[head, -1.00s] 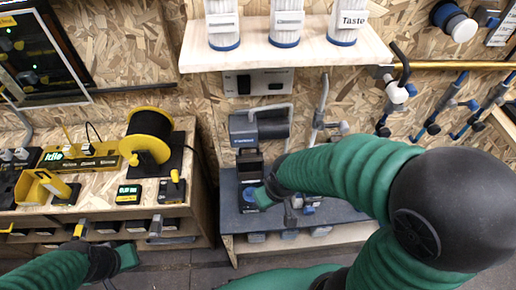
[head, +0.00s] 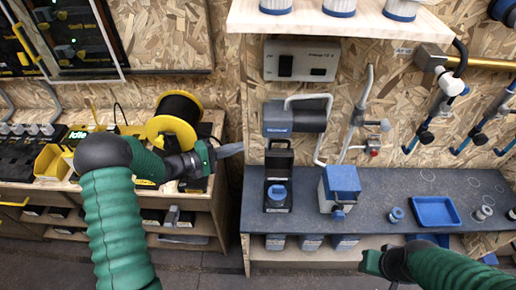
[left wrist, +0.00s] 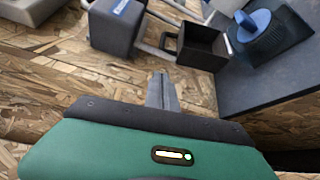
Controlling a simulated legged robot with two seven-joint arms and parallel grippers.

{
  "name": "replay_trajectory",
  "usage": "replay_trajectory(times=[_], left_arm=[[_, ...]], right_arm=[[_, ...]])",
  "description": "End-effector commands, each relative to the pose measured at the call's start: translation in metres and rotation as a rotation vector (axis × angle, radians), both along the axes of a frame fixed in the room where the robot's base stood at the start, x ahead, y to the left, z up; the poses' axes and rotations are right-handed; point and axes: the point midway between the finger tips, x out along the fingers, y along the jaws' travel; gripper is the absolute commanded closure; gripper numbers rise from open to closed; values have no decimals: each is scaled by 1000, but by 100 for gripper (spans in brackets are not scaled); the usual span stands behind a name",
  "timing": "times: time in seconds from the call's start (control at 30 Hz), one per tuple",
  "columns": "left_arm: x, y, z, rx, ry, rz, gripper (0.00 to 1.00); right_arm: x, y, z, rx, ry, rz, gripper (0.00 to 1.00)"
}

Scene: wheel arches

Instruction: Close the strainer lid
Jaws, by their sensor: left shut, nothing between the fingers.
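The strainer (head: 278,195) is a dark box with a round blue part in its top, standing at the left end of the dark bench. Its black lid (head: 279,156) stands raised, open, at the back of the box. In the left wrist view the hollow lid (left wrist: 197,48) and the blue part (left wrist: 258,35) show beyond the fingers. My left gripper (head: 232,150) is shut and empty, left of the lid and apart from it; its fingers (left wrist: 162,88) point toward the lid. My right gripper (head: 374,264) is low in front of the bench; its fingers are not clear.
A grey pump unit (head: 293,118) with a pipe is on the wall above the lid. A blue-topped box (head: 341,185) and a blue tray (head: 436,211) stand further right on the bench (head: 390,185). A yellow spool (head: 175,120) is on the left bench.

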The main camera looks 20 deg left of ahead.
Motion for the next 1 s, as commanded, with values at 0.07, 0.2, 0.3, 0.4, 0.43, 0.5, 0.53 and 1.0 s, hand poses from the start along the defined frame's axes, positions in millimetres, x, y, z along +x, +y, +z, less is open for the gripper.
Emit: replay_trajectory(times=[0.07, 0.2, 0.3, 0.4, 0.43, 0.5, 0.53, 1.0], left_arm=[[7, -8, 1, -2, -6, -1, 100], [26, -28, -2, 1, -3, -4, 100], [41, -42, -4, 0, -1, -5, 100], [54, -54, -6, -2, 0, -5, 100], [57, -57, -7, -2, 0, -4, 100], [63, -62, -8, 0, 0, -4, 100], [65, -64, -8, 0, 0, -4, 100], [70, -69, -9, -1, -2, -3, 100]], right_arm=[[0, 0, 1, 0, 0, 0, 66], [0, 0, 0, 0, 0, -1, 66], [0, 0, 0, 0, 0, -1, 66], [0, 0, -1, 0, 0, -1, 66], [0, 0, -1, 0, 0, -1, 66], [0, 0, -1, 0, 0, -1, 66], [0, 0, -1, 0, 0, -1, 66], [0, 0, -2, 0, 0, -1, 66]])
